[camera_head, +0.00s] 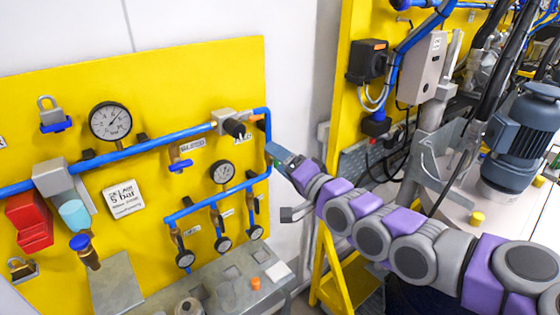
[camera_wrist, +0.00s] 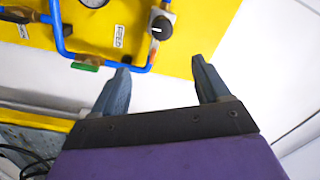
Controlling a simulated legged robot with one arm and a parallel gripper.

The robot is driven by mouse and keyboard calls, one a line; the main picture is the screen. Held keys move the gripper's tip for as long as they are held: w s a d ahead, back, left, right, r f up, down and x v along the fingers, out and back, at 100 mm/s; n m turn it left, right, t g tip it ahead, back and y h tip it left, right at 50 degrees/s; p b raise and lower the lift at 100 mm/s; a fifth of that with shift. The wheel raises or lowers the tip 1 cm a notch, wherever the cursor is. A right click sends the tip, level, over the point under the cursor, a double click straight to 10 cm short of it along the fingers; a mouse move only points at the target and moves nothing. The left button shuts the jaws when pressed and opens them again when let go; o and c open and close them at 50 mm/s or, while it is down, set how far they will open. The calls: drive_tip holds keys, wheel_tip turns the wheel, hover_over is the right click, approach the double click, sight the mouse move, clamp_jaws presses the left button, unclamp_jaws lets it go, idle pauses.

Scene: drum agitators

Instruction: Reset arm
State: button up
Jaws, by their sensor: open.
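My gripper (camera_wrist: 160,85) is open and empty in the wrist view, with its two blue-grey fingers spread apart. In the head view my purple and grey arm reaches in from the lower right, and the gripper (camera_head: 278,154) is beside the right edge of the yellow panel (camera_head: 70,90). In the wrist view the panel (camera_wrist: 185,45) lies beyond the fingertips. A black knob (camera_wrist: 160,27) shows above the space between the fingers. A green handle (camera_wrist: 86,66) shows left of the left finger. I see no contact with either.
The panel carries blue pipes (camera_head: 150,144), a large gauge (camera_head: 110,121), a red block (camera_head: 30,222) and several small gauges. A grey ledge (camera_head: 230,275) runs below. A blue motor (camera_head: 522,138) and a black switch box (camera_head: 368,62) stand at right.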

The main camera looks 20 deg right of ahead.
drive_tip(key=s+a+f+n+g+h+b, duration=0.1)
drive_tip(key=s+a+f+n+g+b, duration=0.15)
drive_tip(key=f, duration=0.45)
drive_tip(key=s+a+f+n+g+h+b, duration=0.1)
drive_tip(key=s+f+g, duration=0.3)
drive_tip(key=f, duration=0.3)
drive_tip(key=s+a+f+n+g+h+b, duration=0.1)
drive_tip(key=s+a+f+n+g+b, duration=0.1)
drive_tip(key=s+f+g, duration=0.35)
drive_tip(key=s+f+n+g+h+b, duration=0.1)
drive_tip(key=s+f+g+b, duration=0.1)
drive_tip(key=s, duration=0.9)
drive_tip(key=s+a+f+n+g+h+b, duration=0.1)
drive_tip(key=s+f+g, duration=0.4)
drive_tip(key=s, duration=0.7)
drive_tip(key=shift+s+f+n+h+b, duration=0.2)
drive_tip(key=shift+f+n+h+b, duration=0.35)
drive_tip(key=shift+b, duration=0.6)
drive_tip(key=shift+a+r, duration=0.1)
drive_tip(key=shift+r, duration=0.05)
